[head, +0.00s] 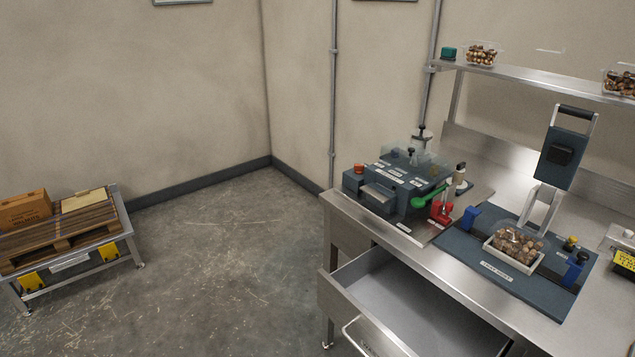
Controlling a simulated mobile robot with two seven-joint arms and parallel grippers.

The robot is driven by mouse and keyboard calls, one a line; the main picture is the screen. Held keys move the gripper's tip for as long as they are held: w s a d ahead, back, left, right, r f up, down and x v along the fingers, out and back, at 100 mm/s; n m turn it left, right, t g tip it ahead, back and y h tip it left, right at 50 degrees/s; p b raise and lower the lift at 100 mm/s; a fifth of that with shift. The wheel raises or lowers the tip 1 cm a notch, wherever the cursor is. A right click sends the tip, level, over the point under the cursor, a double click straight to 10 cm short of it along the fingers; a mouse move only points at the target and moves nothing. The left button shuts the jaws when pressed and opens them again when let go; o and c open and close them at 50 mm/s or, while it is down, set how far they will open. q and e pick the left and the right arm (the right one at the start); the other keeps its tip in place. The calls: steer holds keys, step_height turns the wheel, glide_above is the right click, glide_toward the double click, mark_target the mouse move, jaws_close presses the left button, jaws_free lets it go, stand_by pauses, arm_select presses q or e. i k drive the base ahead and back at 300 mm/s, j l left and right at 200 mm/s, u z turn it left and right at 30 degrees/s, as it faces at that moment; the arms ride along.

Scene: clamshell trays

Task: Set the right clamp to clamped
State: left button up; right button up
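On the right part of the steel bench, a clear clamshell tray (503,250) filled with brown nuts sits on a dark blue fixture plate (462,251). A blue block that looks like the right clamp (575,268) stands at the right side of the tray. A similar blue block, apparently the left clamp (470,218), stands at the tray's left. Whether either is clamped is too small to tell. A dark press head (558,158) with a handle stands raised behind the tray. Neither of my grippers is in view.
A dark machine (390,184) with a green-handled lever (428,197) stands on the bench's left. An open, empty-looking drawer (405,300) juts out below. Nut trays (481,55) stand on the shelf above. A low pallet stand (75,243) holds boxes at far left. The floor between is clear.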

mark_target(577, 266)
steer(key=z, duration=1.5)
steer(key=u, duration=0.1)
